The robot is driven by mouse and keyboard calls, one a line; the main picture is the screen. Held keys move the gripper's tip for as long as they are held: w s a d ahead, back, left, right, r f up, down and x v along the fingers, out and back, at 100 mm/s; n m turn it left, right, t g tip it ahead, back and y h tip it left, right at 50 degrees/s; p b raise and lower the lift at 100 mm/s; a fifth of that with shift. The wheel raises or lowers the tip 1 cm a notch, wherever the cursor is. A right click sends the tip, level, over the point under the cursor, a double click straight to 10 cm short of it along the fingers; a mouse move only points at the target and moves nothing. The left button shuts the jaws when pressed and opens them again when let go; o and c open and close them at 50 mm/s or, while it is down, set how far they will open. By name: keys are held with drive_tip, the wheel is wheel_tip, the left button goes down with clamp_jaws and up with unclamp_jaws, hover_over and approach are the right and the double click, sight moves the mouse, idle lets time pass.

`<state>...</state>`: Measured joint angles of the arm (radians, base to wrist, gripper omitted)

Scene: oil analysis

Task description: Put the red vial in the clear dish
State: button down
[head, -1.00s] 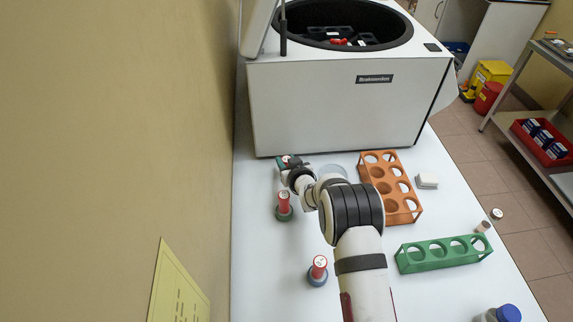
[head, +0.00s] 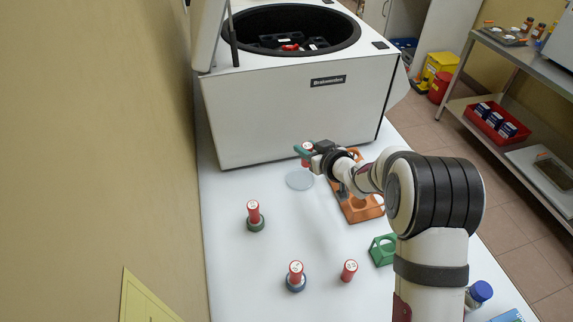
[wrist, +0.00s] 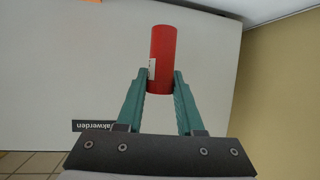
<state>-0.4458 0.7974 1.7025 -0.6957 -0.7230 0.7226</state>
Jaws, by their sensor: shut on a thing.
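My gripper (head: 308,150) has green fingers and is shut on a red vial (head: 307,147) with a pale top. The vial appears just behind and above the clear dish (head: 299,180), a flat pale disc on the table in front of the centrifuge. Its exact height over the dish is hard to tell. In the wrist view the red vial (wrist: 163,55) stands out between the two fingertips of my gripper (wrist: 161,86). The dish is not visible there.
A white centrifuge (head: 290,115) stands close behind. An orange rack (head: 362,213) and a green rack (head: 382,250) are partly hidden by my arm. Other red vials stand in a green base (head: 254,212), in a blue base (head: 296,274) and alone (head: 349,271).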

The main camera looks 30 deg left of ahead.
drive_tip(key=w+d, duration=0.4)
drive_tip(key=d, duration=0.4)
hover_over(300, 179)
wheel_tip(300, 179, down, 11)
drive_tip(key=shift+r, duration=0.15)
drive_tip(key=c, duration=0.5)
unclamp_jaws()
drive_tip(key=shift+c, duration=0.2)
